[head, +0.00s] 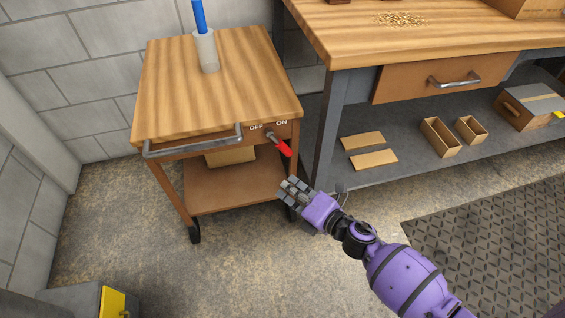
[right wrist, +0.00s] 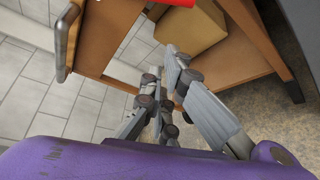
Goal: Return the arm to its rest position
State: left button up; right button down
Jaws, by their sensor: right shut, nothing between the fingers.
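My right arm is purple and reaches in from the lower right of the head view. Its gripper (head: 290,192) is shut and empty, just below the red-handled switch (head: 283,148) on the cart's front. The switch lever tilts down to the right, beside the OFF and ON labels. In the right wrist view the gripper's grey fingers (right wrist: 172,85) point toward the cart's lower shelf (right wrist: 225,65), and a piece of red shows at the top edge. I cannot tell the exact gap between gripper and cart. My left gripper is not in view.
The wooden cart (head: 215,90) carries a grey cup (head: 206,52) with a blue stick in it, and has a metal handle (head: 195,146) in front. A workbench (head: 430,35) with a drawer (head: 440,78) stands right, with boxes on its lower shelf.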

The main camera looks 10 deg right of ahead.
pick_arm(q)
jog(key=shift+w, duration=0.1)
